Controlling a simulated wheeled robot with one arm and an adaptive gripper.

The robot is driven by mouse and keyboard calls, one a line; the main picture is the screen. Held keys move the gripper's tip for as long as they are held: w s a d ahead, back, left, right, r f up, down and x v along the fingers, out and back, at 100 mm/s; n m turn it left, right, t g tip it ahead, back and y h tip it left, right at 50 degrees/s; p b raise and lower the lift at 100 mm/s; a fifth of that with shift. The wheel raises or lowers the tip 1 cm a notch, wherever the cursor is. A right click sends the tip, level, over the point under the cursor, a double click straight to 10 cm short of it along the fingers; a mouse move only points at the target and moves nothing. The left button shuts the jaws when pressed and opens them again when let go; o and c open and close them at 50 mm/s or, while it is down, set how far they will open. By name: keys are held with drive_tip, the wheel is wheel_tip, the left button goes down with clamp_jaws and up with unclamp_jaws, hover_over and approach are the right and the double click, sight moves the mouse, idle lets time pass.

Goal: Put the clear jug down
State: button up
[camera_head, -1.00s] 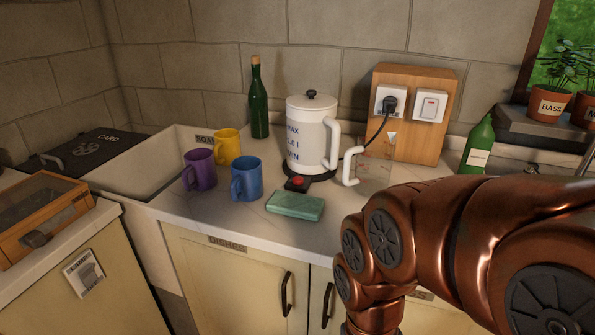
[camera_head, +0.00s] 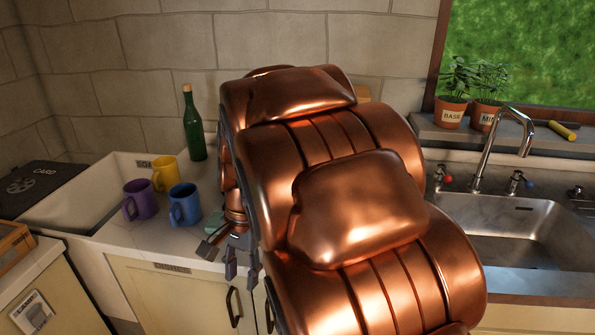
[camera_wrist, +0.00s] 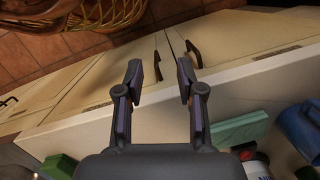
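The clear jug is not visible now; my arm covers the part of the counter where it stood in the earlier head view, beside the white kettle. My gripper (camera_head: 230,258) is at the counter's front edge, low and left of my arm. In the wrist view my gripper (camera_wrist: 158,75) is open, with nothing between its fingers. The fingers point past the counter edge toward the cupboard doors and floor.
A purple mug (camera_head: 139,200), yellow mug (camera_head: 165,174), blue mug (camera_head: 185,205) and green bottle (camera_head: 194,128) stand left on the counter (camera_head: 150,240). A teal block (camera_wrist: 240,130) lies near my gripper. The sink (camera_head: 525,236) is at right. A basket (camera_wrist: 70,14) is on the floor.

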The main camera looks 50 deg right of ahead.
drive_tip(key=w+d+r+m+t+p, duration=0.1)
drive_tip(key=w+d+r+m+p, duration=0.25)
drive_tip(key=d+m, duration=0.45)
drive_tip(key=w+d+r+m+t+p, duration=0.25)
drive_tip(key=w+d+r+m, duration=0.2)
drive_tip(key=d, duration=0.65)
drive_tip(key=w+d+r+m+t+p, duration=0.1)
drive_tip(key=w+d+r+m+p, duration=0.3)
drive_tip(key=d, duration=0.6)
wheel_tip(320, 180, down, 7)
drive_tip(key=w+m+p, duration=0.1)
drive_tip(key=shift+a, duration=0.4)
drive_tip(key=shift+c, duration=0.3)
drive_tip(key=shift+w, duration=0.1)
clamp_jaws()
